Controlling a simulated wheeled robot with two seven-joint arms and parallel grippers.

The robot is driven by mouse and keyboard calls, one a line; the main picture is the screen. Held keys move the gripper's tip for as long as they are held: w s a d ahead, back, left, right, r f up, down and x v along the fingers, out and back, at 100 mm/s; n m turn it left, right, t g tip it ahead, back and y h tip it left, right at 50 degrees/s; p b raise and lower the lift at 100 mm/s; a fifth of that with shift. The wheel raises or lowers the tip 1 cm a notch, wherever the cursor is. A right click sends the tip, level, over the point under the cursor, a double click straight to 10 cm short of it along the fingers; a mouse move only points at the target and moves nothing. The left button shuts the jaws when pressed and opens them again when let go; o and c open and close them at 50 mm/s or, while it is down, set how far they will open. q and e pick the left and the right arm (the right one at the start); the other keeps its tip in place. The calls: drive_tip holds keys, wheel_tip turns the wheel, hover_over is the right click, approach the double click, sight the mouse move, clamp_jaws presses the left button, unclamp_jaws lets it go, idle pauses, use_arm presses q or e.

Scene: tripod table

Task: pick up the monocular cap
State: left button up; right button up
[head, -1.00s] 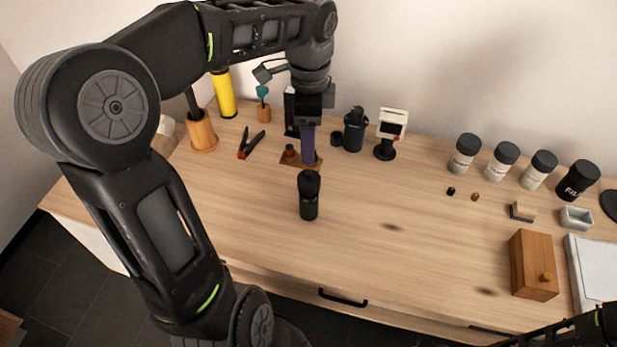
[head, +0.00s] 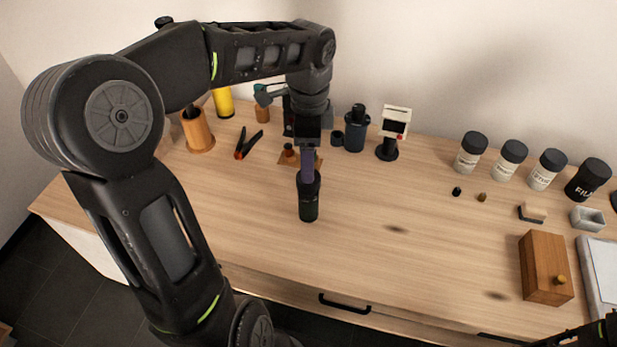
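A black upright cylinder with a wider top (head: 308,205), which looks like the monocular with its cap, stands on the table in the head view. My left gripper (head: 308,172) points down from the back with its purple-grey finger at the top of this cylinder. From this angle the finger overlaps the top, and I cannot tell whether it touches. Only one finger shows clearly, so its opening is hidden. Part of my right arm shows at the bottom right, but its gripper is out of view.
Several labelled jars (head: 470,155) and a wooden box (head: 545,268) are at the right. The table's middle (head: 400,265) is clear.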

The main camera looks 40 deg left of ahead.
use_arm(q)
drive_tip(key=shift+f, duration=0.2)
drive_tip(key=shift+f+p, duration=0.5)
drive_tip(key=shift+f, duration=2.1)
drive_tip(key=c, duration=1.4)
